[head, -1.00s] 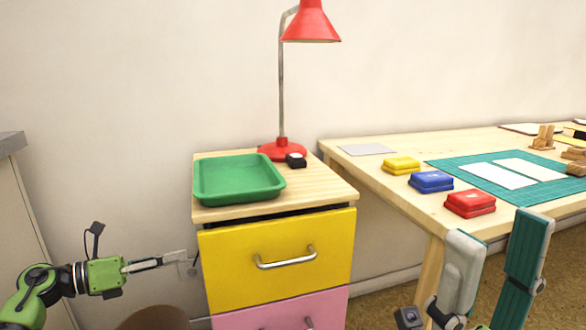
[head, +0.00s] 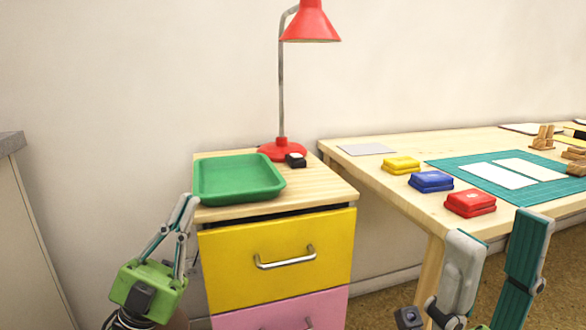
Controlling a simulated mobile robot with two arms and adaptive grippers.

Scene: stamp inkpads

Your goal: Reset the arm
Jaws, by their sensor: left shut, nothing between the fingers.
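My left gripper (head: 187,199) is at the lower left in the head view. Its green body is below and its fingers point up, with the tips together and empty. The tips are in front of the left front corner of the drawer cabinet, near the green tray; I cannot tell whether they touch anything. My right gripper (head: 496,226) is at the lower right, with its grey and teal fingers wide apart and nothing seen between them.
A drawer cabinet (head: 330,188) carries a green tray (head: 264,191), a red lamp (head: 312,22) and a small dark stamp (head: 296,160). The wooden table (head: 398,200) holds yellow (head: 401,165), blue (head: 431,181) and red (head: 470,203) inkpads and a cutting mat (head: 450,164).

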